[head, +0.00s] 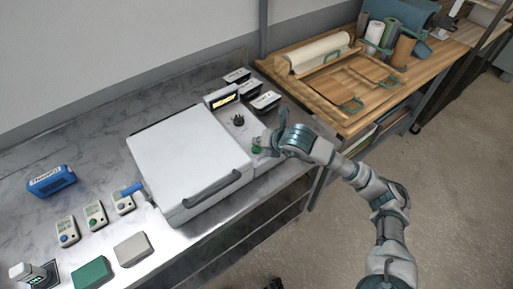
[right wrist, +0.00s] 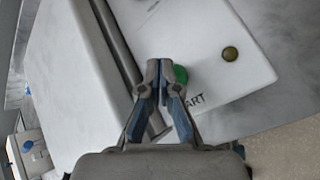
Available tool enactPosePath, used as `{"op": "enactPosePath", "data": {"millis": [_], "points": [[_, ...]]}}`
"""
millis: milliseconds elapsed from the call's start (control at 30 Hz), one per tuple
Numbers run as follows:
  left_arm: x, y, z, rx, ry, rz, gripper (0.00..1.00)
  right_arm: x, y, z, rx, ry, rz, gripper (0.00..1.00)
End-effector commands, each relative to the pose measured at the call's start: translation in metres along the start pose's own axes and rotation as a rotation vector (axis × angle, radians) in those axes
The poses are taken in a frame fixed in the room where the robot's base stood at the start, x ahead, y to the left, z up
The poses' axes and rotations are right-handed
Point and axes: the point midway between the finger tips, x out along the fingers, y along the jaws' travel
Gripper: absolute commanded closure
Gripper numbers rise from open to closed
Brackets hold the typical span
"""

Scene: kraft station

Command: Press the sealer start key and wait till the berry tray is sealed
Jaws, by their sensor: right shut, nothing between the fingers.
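The white sealer (head: 190,150) stands on the marble counter with its lid down and a grey handle bar (head: 212,190) along the front. Its control side is on the right, with a lit display (head: 223,101) and a black knob (head: 238,120). The green start key (head: 257,149) is near the front of that side. It also shows in the right wrist view (right wrist: 181,75), partly hidden behind my fingertips. My right gripper (head: 262,143) is shut and empty, its tips at the key; I cannot tell if they touch it. The berry tray is not visible. My left gripper is not in view.
Left of the sealer lie a blue device (head: 51,181), several small meters, a green block (head: 91,272) and a grey block (head: 132,249). A wooden bench (head: 420,72) with rolls and boards stands at the back right. Floor is open at the right.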

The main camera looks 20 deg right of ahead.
Motion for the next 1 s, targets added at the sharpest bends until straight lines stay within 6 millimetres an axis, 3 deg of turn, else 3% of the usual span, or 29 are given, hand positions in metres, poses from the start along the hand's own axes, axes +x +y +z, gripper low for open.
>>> {"op": "enactPosePath", "data": {"millis": [1000], "points": [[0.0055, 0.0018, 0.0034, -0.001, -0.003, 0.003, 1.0, 0.0037, -0.0033, -0.0034, 0.0, 0.001, -0.001, 1.0]]}}
